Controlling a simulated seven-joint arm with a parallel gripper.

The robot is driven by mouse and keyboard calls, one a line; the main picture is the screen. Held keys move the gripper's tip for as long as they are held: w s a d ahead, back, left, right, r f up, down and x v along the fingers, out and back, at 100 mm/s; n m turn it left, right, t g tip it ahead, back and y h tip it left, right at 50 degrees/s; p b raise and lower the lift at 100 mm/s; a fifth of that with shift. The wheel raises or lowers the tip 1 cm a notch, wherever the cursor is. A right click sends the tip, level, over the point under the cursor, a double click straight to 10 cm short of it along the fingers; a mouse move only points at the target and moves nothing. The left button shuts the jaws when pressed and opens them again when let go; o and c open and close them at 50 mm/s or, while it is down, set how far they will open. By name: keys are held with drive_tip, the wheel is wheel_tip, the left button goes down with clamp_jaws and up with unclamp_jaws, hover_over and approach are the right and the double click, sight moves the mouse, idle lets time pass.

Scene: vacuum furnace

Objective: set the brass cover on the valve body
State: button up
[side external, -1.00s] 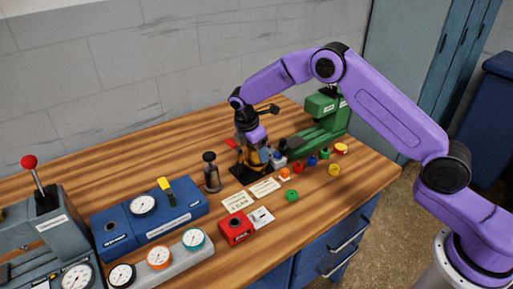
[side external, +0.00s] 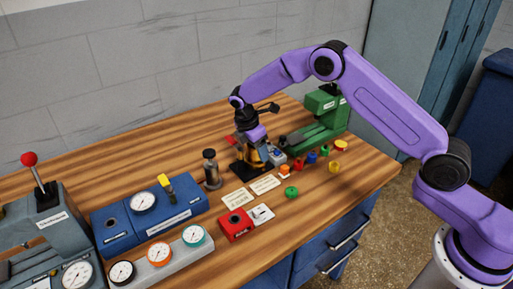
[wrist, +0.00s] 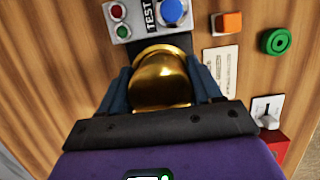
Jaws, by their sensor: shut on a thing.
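The brass cover (wrist: 162,80) is a shiny golden dome between the two fingers of my gripper (wrist: 162,88) in the wrist view. My gripper is shut on it, one finger on each side. In the side view my gripper (side external: 252,158) points down over a dark base plate (side external: 238,168) on the bench, with a bit of gold showing at its fingers. The valve body cannot be made out; it may be hidden under the cover and gripper. Whether the cover touches anything below cannot be told.
A grey TEST box with a blue button (wrist: 172,10) stands just beyond the cover. A dark bottle-like piece (side external: 210,170) stands left of the gripper. Paper cards (side external: 265,184), a red switch box (side external: 236,224) and several coloured knobs lie in front. A green machine (side external: 318,118) stands behind right.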

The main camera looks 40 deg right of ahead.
drive_tip(key=o, duration=1.3)
drive_tip(key=shift+c, duration=0.2)
drive_tip(key=shift+c, duration=0.7)
drive_tip(key=shift+o, duration=0.3)
drive_tip(key=shift+w, duration=0.1)
